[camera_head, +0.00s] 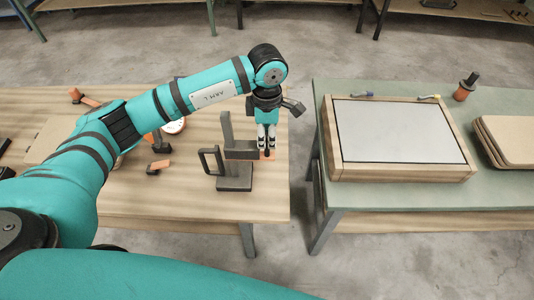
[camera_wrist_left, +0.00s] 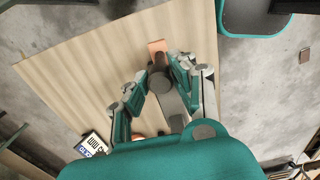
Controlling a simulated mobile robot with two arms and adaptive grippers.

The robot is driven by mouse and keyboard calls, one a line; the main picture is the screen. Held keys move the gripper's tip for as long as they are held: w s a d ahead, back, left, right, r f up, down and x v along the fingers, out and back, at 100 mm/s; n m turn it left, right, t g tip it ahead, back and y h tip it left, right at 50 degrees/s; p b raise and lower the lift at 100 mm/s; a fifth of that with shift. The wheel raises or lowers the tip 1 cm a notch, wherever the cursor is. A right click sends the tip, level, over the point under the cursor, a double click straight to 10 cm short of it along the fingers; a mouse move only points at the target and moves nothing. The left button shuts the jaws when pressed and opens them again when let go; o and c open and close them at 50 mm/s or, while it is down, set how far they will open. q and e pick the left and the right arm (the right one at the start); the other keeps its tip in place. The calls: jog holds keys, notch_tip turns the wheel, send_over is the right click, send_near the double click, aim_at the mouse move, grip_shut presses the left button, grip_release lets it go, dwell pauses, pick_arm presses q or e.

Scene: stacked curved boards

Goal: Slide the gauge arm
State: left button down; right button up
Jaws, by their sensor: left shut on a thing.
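The gauge (camera_head: 235,182) is a dark grey stand with a flat base, an upright post and a side handle, on the wooden table near its right edge. Its gauge arm (camera_head: 241,150) reaches right from the post. My left gripper (camera_head: 267,148) points down at the arm's right end and is shut on it. In the left wrist view the dark round end of the arm (camera_wrist_left: 160,82) sits between the fingers. An orange piece (camera_head: 269,155) lies just below the fingertips; it also shows in the left wrist view (camera_wrist_left: 157,47). My right gripper is not in view.
A green table (camera_head: 400,196) stands to the right across a gap, with a framed white board (camera_head: 400,130) and stacked curved boards (camera_head: 505,140). An orange-handled tool (camera_head: 158,166) lies left of the gauge. The table's front right corner is bare.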

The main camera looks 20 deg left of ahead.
pick_arm(q)
jog(key=shift+r+p, duration=1.65)
jog(key=shift+r, duration=1.6)
jog(key=c, duration=1.1)
grip_release()
jog(key=shift+f, duration=0.1)
notch_tip(320, 180, up, 7)
jog(key=p, duration=0.3)
